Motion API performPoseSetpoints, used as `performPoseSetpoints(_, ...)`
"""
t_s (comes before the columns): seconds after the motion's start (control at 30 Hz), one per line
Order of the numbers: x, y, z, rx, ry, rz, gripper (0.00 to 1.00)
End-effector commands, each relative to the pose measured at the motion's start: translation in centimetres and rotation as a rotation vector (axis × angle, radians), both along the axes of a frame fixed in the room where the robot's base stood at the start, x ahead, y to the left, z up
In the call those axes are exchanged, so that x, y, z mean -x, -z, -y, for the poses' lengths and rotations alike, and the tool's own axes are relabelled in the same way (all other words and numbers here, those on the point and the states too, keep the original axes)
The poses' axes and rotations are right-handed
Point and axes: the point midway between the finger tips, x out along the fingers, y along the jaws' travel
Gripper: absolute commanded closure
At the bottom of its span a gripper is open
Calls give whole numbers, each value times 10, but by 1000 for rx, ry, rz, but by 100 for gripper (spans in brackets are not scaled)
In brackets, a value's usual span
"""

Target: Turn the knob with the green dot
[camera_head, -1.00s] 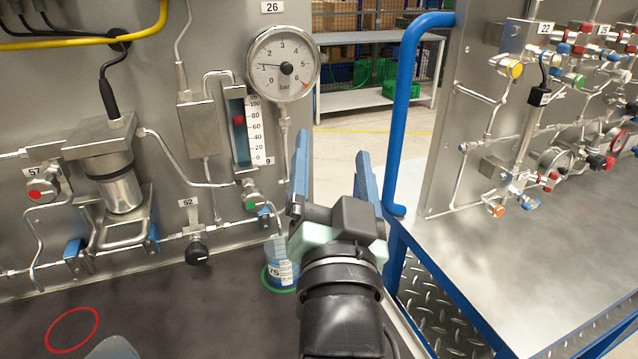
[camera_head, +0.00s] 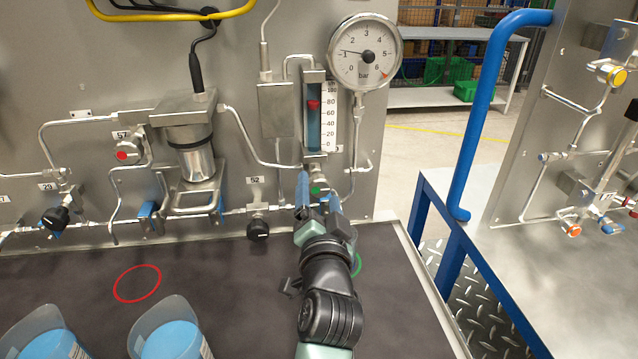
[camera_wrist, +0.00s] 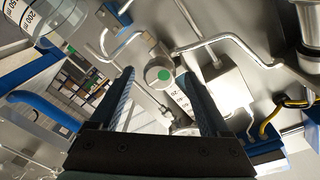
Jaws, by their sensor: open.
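The knob with the green dot (camera_head: 317,190) is on the panel below the sight gauge. In the head view my gripper partly covers it. In the wrist view its round grey face with the green dot (camera_wrist: 164,74) shows between my two blue fingers. My gripper (camera_head: 319,189) is open, with one finger on each side of the knob as seen from the wrist (camera_wrist: 157,76). I cannot tell whether a finger touches it.
A red-dot knob (camera_head: 124,154) and black knobs (camera_head: 257,229) are to the left. A clear beaker (camera_wrist: 58,18) shows in the wrist view. Two cups of blue liquid (camera_head: 172,341) stand at the front. A blue rail (camera_head: 483,110) is at the right.

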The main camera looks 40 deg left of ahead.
Motion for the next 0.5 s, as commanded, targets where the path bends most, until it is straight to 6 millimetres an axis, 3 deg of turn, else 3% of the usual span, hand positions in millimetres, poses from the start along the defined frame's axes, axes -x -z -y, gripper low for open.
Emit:
performPoseSetpoints(0.2,-16,0,-15,0,0,0,20)
performPoseSetpoints(0.5,-20,0,-19,0,1,1,20)
